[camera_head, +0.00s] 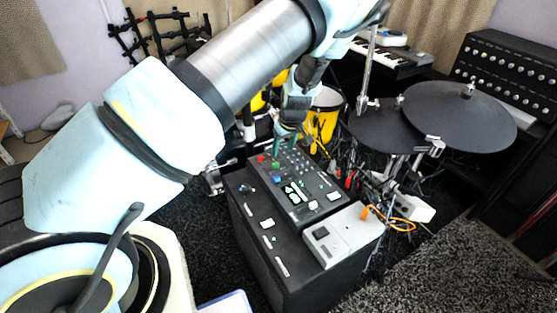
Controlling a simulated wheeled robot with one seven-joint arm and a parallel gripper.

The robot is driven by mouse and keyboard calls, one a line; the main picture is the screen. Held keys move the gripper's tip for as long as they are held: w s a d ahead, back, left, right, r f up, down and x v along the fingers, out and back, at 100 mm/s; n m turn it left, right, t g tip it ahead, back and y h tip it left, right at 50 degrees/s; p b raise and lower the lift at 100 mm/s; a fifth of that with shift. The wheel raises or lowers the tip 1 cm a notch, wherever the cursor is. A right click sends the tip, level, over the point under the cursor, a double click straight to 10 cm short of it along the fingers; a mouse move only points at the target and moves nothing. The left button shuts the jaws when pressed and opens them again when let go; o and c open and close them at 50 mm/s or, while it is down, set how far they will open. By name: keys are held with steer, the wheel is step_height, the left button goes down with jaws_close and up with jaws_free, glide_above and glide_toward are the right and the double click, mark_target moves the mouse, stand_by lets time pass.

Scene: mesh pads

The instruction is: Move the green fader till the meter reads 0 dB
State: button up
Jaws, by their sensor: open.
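My gripper (286,144) is open and points down just above the far end of a dark mixer panel (312,207), with nothing visible between its fingers. The mixer sits tilted on a black box and carries small knobs, caps and pale buttons. A small green cap (276,165) shows near the panel's upper left, a little below and left of my fingertips; I cannot tell whether it is the green fader. A red cap (261,158) and a blue cap (277,180) are close to it. No meter reading can be made out at this size.
The black box (300,287) has pale slots and caps on its top. A light grey device (343,238) lies at its right, with orange cable (375,214) beside it. Drum pads (460,115) stand to the right. My arm covers much of the upper left.

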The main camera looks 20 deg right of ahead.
mark_target(276, 164)
steer(key=shift+t, duration=0.6)
steer(key=x, duration=0.3)
steer(key=p+x, duration=0.1)
steer(key=x, duration=0.6)
steer(key=shift+a, duration=0.3)
steer(key=shift+s, duration=0.1)
jaws_close()
stand_by(0.5)
